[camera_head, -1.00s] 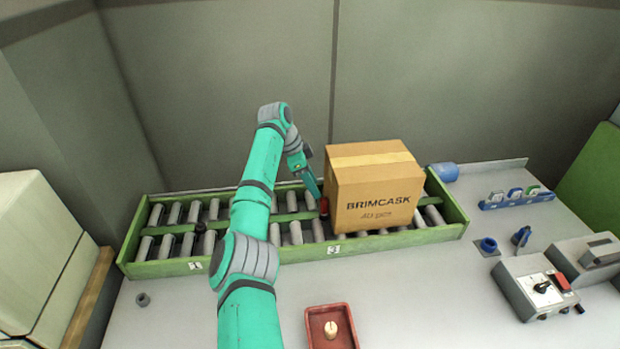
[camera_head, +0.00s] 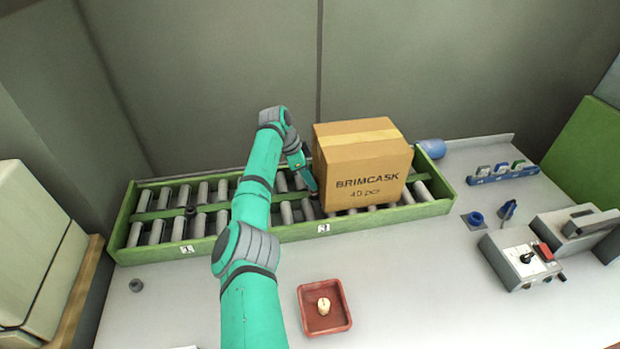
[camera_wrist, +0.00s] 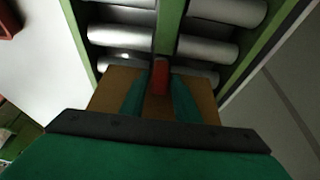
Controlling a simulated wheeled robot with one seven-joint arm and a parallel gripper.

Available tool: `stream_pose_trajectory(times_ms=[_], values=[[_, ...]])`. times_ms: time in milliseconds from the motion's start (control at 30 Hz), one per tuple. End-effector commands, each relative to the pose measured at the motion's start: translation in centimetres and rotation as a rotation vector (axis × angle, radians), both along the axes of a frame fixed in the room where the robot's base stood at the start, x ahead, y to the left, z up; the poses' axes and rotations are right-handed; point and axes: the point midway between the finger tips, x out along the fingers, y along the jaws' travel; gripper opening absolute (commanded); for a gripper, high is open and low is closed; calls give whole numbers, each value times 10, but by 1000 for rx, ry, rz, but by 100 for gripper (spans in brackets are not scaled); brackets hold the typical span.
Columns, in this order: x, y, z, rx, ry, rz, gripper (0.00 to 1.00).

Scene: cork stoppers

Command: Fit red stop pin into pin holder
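The red stop pin (camera_wrist: 160,78) stands at the green middle rail of the roller conveyor, close to the cardboard box. In the wrist view it shows between the two teal fingertips of my gripper (camera_wrist: 161,88). The fingers lie close on either side of it; whether they press on it cannot be told. In the head view my gripper (camera_head: 312,186) points down beside the box's left side, and the pin is mostly hidden there. Which thing is the pin holder is unclear: a small grey ring (camera_head: 136,285) lies on the table, and a blue socket (camera_head: 476,219) stands at the right.
The BRIMCASK box (camera_head: 362,178) sits on the conveyor (camera_head: 290,233) right beside my gripper. A red tray (camera_head: 325,322) with a pale piece stands in front. A control box (camera_head: 522,258) and a blue rack (camera_head: 502,177) stand at right. The table between tray and control box is clear.

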Motion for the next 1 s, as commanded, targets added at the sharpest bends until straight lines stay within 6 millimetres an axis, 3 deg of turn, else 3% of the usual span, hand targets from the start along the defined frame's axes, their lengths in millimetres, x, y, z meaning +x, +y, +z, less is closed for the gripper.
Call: stream_pose_trajectory(times_ms=[33, 100, 1000], values=[[0, 0, 0, 0, 0, 0, 16], [0, 0, 0, 0, 0, 0, 0], [0, 1, 12, 0, -1, 1, 0]])
